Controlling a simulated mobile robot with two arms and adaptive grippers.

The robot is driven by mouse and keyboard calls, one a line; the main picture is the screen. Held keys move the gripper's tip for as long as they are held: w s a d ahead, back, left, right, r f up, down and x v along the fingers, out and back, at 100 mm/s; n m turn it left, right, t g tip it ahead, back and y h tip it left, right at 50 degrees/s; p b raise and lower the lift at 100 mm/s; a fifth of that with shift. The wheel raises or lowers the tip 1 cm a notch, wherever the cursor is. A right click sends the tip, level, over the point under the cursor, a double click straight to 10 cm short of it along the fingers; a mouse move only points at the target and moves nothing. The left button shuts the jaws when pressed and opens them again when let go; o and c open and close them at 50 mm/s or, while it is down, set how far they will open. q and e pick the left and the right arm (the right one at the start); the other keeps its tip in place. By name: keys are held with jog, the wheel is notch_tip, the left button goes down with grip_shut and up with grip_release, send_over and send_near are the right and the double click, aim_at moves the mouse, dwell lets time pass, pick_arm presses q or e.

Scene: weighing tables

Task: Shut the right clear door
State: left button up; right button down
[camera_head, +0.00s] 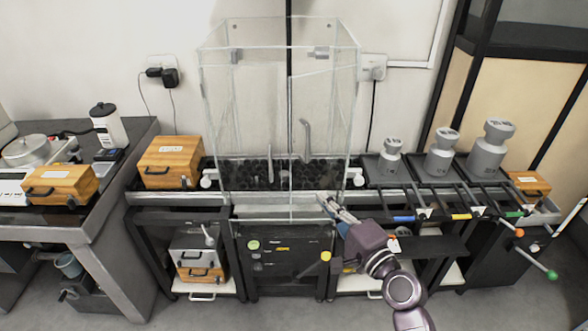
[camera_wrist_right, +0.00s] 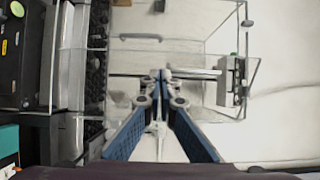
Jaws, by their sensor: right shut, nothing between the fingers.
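The clear box (camera_head: 245,110) stands on the middle table, and two clear doors make up its front. The right clear door (camera_head: 318,110) has an upright grey handle (camera_head: 305,140); the left door's handle (camera_head: 269,163) shows lower. The two doors do not look level with each other, but I cannot tell the right door's exact angle. My right gripper (camera_head: 323,201) is shut and empty, near the box's lower right front corner. In the right wrist view my shut fingertips (camera_wrist_right: 160,76) point toward clear panels; contact cannot be told. My left gripper is not in view.
Grey weights (camera_head: 438,155) stand on the right of the table, with coloured-handled rods (camera_head: 460,216) jutting forward. A wooden case (camera_head: 170,162) stands left of the box. A black cabinet (camera_head: 285,262) is below the box.

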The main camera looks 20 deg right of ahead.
aim_at(292, 166)
jog(key=p+x, duration=0.2)
jog(key=x, duration=1.1)
jog(key=shift+f, duration=0.1)
